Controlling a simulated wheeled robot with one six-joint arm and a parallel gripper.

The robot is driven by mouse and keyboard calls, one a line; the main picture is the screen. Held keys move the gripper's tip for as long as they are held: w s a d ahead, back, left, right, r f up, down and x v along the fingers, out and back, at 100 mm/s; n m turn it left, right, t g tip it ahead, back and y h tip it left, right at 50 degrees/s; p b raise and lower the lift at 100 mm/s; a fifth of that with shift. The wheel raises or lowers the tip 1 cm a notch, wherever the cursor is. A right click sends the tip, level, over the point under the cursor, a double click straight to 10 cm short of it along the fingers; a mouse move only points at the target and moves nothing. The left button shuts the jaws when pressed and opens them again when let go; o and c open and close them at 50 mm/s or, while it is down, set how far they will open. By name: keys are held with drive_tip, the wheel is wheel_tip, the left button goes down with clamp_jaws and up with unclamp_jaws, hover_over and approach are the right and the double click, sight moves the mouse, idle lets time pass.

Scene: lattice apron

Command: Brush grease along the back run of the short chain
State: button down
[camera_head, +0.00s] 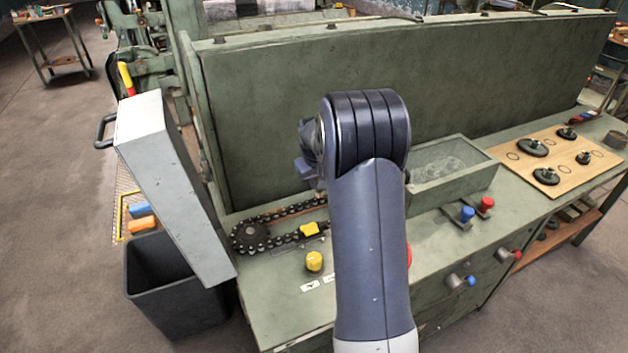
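The short black chain (293,208) lies on the green bench top, looped around a dark sprocket (250,235) at its left end. Its back run goes right beside a brown strip and passes behind my arm, which hides the right end of the loop. A yellow block (310,229) sits at the front run. My arm stands upright in the middle of the view. A small part of my wrist shows left of the arm's top, above the chain. My gripper's fingers are hidden, and I see no brush.
A tall green panel (270,120) rises behind the chain. A yellow knob (314,261) is in front of it. A tilted grey box (165,175) and a dark bin (175,285) stand left. A wooden board (548,178) holds several dark discs.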

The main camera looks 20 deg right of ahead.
drive_tip(key=shift+a+f+b, duration=0.2)
drive_tip(key=shift+a+b, duration=1.1)
drive_tip(key=shift+a, duration=7.9)
wheel_tip(320, 180, up, 6)
drive_tip(key=p, duration=0.4)
drive_tip(key=shift+r, duration=0.15)
wheel_tip(320, 180, up, 3)
drive_tip(key=shift+f+p, duration=0.1)
drive_tip(key=shift+p, duration=1.1)
